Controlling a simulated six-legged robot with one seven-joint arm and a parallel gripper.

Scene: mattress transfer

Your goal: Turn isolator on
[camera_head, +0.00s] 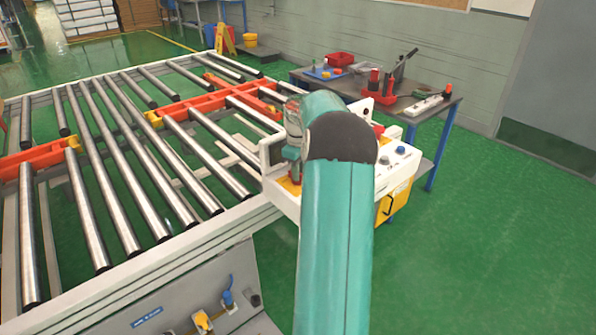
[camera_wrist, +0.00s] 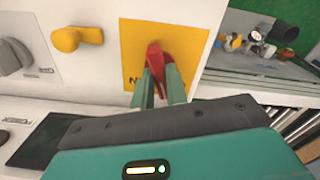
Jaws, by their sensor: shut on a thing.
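In the wrist view a red isolator handle (camera_wrist: 155,58) stands out from a yellow plate on a white panel. My gripper (camera_wrist: 160,78) is shut on the red handle, with its two green fingers on either side of it. Lettering on the yellow plate (camera_wrist: 190,42) is partly hidden behind the fingers. The white control box (camera_head: 398,172) shows to the right of the arm, at the corner of the roller conveyor.
A yellow knob (camera_wrist: 77,38) and a grey rotary knob (camera_wrist: 12,55) are left of the handle. The roller conveyor (camera_head: 160,250) fills the left of the head view. A table (camera_head: 445,103) with tools stands behind the box. Green floor is clear at the right.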

